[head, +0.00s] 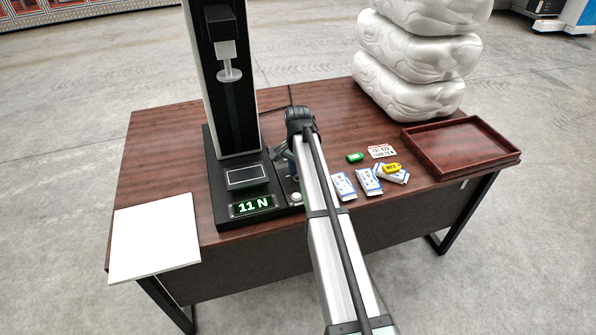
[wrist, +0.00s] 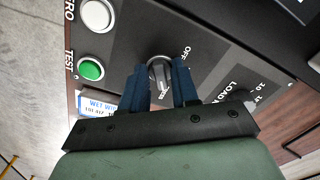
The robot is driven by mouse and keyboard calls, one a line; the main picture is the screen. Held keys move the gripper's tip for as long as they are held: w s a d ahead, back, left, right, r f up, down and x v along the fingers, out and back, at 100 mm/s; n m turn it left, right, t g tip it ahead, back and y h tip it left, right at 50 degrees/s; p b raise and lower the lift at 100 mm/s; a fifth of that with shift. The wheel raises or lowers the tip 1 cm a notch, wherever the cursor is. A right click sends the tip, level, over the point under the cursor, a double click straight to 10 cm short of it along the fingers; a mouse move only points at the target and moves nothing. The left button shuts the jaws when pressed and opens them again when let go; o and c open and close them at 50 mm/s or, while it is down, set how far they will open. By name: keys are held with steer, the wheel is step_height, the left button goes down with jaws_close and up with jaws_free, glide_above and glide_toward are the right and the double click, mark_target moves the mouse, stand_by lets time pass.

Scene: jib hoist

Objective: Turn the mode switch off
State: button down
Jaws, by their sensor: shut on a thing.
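The mode switch (wrist: 162,77) is a rotary knob with a silvery face on a dark panel. The word OFF is printed beside it in the wrist view, partly covered. My gripper (wrist: 159,67) has its two blue fingers on either side of the knob and is shut on it. In the head view, my arm hides most of the gripper and the switch at the right of the force tester's base (head: 222,211). The tester's display (head: 253,205) reads 11 N.
A white button (wrist: 96,15) and a green TEST button (wrist: 91,69) sit near the switch, and a LOAD dial lies on the other side. Small packets (head: 368,181), a red-brown tray (head: 460,147) and white wrapped bundles (head: 420,50) stand to the right. A white sheet (head: 154,242) lies left.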

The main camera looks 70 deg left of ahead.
steer(key=n, duration=0.6)
steer(key=shift+w, duration=0.1)
steer(key=n, duration=1.1)
steer(key=shift+w+n, duration=0.15)
steer(key=shift+n, duration=0.15)
steer(key=n, duration=0.5)
steer(key=shift+n, duration=0.4)
steer(key=c, duration=0.9)
jaws_free()
step_height(320, 180, up, 14)
steer(key=shift+f, duration=0.1)
